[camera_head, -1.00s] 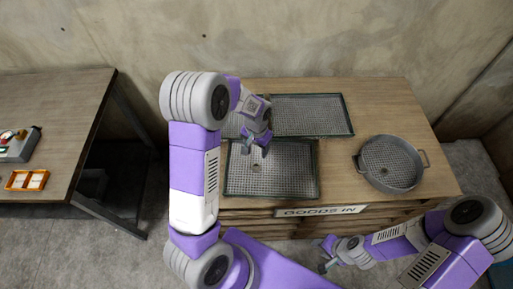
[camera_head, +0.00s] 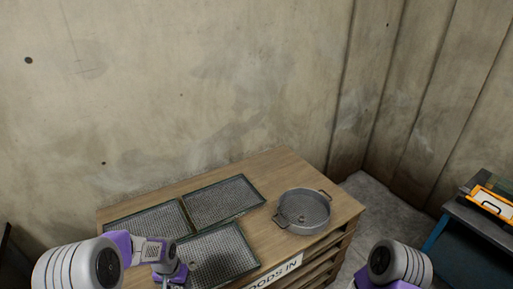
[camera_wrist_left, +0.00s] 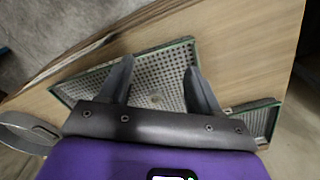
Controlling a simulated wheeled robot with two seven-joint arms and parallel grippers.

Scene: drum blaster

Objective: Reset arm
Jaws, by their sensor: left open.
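My left arm comes in at the bottom left of the head view, and its gripper (camera_head: 176,276) is over the left part of the wooden table, by the front mesh tray (camera_head: 225,254). In the left wrist view the two fingers of the left gripper (camera_wrist_left: 159,64) stand apart with nothing between them. The mesh tray (camera_wrist_left: 150,72) lies beyond the fingers, with a small round spot on its mesh. Of my right arm only a joint shows at the bottom right of the head view; its gripper is out of the picture.
The wooden table (camera_head: 262,178) has a GOODS IN sign (camera_head: 276,272). Two more mesh trays (camera_head: 224,200) (camera_head: 147,228) lie behind. A round grey pan (camera_head: 303,211) with handles stands at the right. A dark table (camera_head: 478,222) with an orange item (camera_head: 492,201) is far right.

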